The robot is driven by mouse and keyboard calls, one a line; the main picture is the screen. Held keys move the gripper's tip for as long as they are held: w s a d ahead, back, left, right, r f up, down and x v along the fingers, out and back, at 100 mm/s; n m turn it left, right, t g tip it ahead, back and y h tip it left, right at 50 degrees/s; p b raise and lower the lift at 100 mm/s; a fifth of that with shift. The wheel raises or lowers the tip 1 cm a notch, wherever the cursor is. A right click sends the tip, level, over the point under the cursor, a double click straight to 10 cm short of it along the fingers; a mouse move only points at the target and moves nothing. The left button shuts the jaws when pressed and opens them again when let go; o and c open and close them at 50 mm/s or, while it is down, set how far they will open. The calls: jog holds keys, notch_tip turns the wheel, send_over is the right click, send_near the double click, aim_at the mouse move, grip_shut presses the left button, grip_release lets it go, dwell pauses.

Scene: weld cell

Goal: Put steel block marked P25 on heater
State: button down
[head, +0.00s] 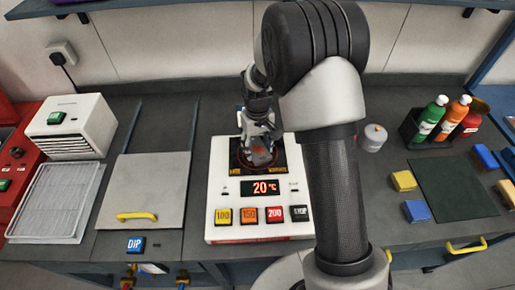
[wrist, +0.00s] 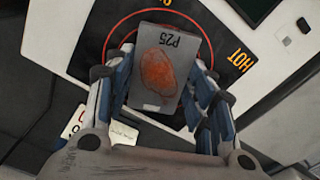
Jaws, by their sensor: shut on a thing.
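The steel block marked P25 (wrist: 168,65) is grey with an orange-brown rust patch, and its label shows in the wrist view. My gripper (wrist: 160,95) is shut on the block, with a finger on each side of it. In the head view my gripper (head: 258,140) is over the hot plate of the white heater (head: 220,185), and the block (head: 262,157) shows below the fingers. The heater's black plate has a red ring and its display reads 20 °C. I cannot tell whether the block touches the plate.
The heater has buttons 100, 150, 200 and a black one at its front. Left are a grey lid with a yellow handle (head: 137,216), a wire rack (head: 55,200) and a white fan unit (head: 70,127). Right are a small canister (head: 374,138), bottles (head: 428,118), and blue and yellow blocks (head: 404,181).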

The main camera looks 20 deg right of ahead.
aim_at(258, 150)
jog(key=shift+f, duration=0.25)
jog(key=shift+f, duration=0.2)
jog(key=c, duration=0.7)
grip_release()
notch_tip(258, 150, up, 12)
jog(key=p, duration=0.3)
jog(key=s+r+m+t, duration=0.1)
jog(key=s+r+t, duration=0.1)
jog(key=s+r, duration=1.05)
jog(key=s+r+t, duration=0.1)
jog(key=s, duration=0.4)
jog(key=s+r, duration=0.1)
jog(key=s, duration=0.4)
jog(key=s+r+m+t, duration=0.1)
jog(key=s, duration=0.4)
jog(key=shift+s+r+t, duration=0.15)
jog(key=shift+s+t, duration=0.15)
